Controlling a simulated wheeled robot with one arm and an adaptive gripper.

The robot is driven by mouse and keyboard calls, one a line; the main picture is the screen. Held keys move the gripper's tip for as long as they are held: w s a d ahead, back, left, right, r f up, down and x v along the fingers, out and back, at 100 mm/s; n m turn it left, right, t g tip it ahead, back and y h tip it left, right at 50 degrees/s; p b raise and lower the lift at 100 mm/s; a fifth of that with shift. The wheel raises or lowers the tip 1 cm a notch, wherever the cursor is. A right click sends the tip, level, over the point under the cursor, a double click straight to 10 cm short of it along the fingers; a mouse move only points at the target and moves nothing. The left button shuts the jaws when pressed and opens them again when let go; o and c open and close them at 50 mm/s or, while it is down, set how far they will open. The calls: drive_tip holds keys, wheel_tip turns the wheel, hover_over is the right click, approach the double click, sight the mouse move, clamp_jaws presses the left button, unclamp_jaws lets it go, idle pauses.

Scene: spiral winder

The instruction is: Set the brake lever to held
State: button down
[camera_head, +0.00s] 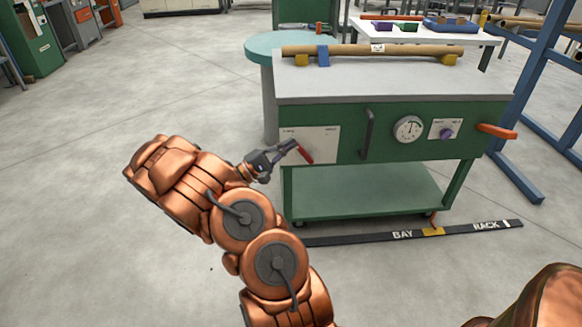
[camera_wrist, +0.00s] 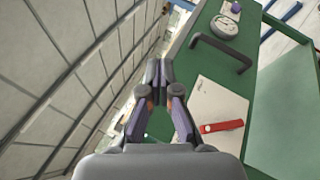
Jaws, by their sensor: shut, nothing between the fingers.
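The brake lever appears to be the red lever (camera_head: 305,153) on a white plate (camera_head: 326,147) at the left of the green cart's front panel. It slants from upper left to lower right; the labels above it are too small to read. In the wrist view the red lever (camera_wrist: 222,126) lies across the plate (camera_wrist: 215,104), right of my fingers. My gripper (camera_head: 292,144) is shut and empty, its tips close to the lever's upper end in the head view. In the wrist view my gripper (camera_wrist: 158,72) appears apart from the lever.
A dark vertical handle (camera_head: 367,134), a round dial (camera_head: 408,129) and a purple knob (camera_head: 446,133) sit farther right on the panel. An orange handle (camera_head: 497,131) sticks out at the cart's right end. A cardboard tube (camera_head: 350,50) lies on top. The floor to the left is clear.

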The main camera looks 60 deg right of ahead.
drive_tip(key=w+d+f+n+t+h+b, duration=0.1)
drive_tip(key=w+f+n+t+b, duration=0.2)
drive_tip(key=f, duration=0.8)
drive_tip(key=w+d+f+n+t+h+b, duration=0.1)
drive_tip(key=w+f+n+t+h+b, duration=0.1)
drive_tip(key=w+f+t, duration=0.5)
wheel_tip(320, 180, down, 4)
drive_tip(key=shift+f+n+b, duration=0.1)
drive_tip(key=shift+n+b, duration=0.5)
drive_tip(key=shift+w, duration=0.1)
drive_tip(key=b, duration=0.3)
approach(304, 154)
drive_tip(key=w+d+r, duration=0.3)
drive_tip(key=w+d, duration=0.1)
drive_tip(key=d, duration=0.1)
drive_tip(key=shift+s+d+r+b, duration=0.25)
drive_tip(key=shift+s+d+b, duration=0.05)
drive_tip(key=shift+s, duration=0.35)
drive_tip(key=shift+a, duration=0.15)
